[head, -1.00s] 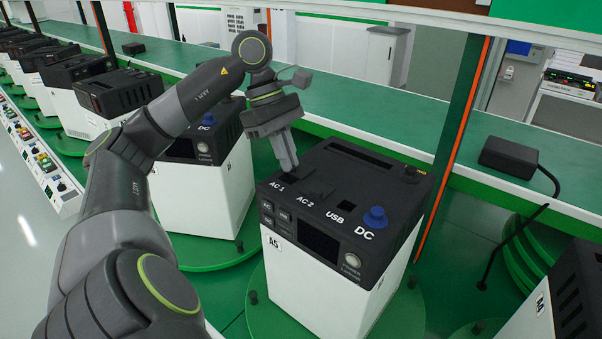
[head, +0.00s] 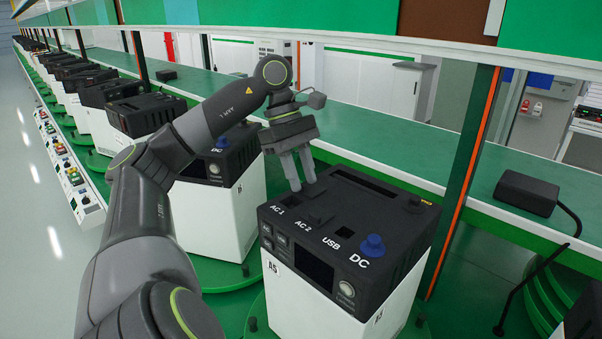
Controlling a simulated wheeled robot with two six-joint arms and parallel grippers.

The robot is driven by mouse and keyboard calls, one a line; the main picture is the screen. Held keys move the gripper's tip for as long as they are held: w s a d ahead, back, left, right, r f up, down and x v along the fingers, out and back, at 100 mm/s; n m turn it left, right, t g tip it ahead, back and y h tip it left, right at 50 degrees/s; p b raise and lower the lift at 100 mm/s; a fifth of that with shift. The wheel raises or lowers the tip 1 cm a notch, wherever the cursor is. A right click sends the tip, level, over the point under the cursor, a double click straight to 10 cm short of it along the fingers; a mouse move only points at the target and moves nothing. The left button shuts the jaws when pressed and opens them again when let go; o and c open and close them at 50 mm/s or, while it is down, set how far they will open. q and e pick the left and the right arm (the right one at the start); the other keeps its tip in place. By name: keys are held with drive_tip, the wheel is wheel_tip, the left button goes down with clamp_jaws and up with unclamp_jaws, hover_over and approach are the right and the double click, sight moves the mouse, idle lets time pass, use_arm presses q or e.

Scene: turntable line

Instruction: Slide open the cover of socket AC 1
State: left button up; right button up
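The device marked A5 (head: 300,293) is a white box with a black top. Socket AC 1 (head: 289,204) is near the left edge of that top and shows as a dark recess; its cover is hard to make out against the black top. Socket AC 2 (head: 319,216) beside it has a small raised black cover. My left gripper (head: 303,185) points down just behind AC 1, its two fingers apart with nothing between them. Whether the fingertips touch the top, I cannot tell. My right gripper is not in view.
Another device (head: 217,205) stands to the left. A black adapter (head: 526,190) with a cable lies on the green bench behind.

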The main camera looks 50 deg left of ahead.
use_arm(q)
drive_tip(key=shift+s+r, duration=0.1)
drive_tip(key=shift+r, duration=0.05)
drive_tip(key=shift+a+r, duration=0.2)
drive_tip(key=shift+r, duration=0.1)
drive_tip(key=v, duration=0.2)
drive_tip(key=shift+r, duration=0.35)
drive_tip(key=p+v, duration=1.3)
drive_tip(key=shift+a+r, duration=0.15)
drive_tip(key=shift+r, duration=0.15)
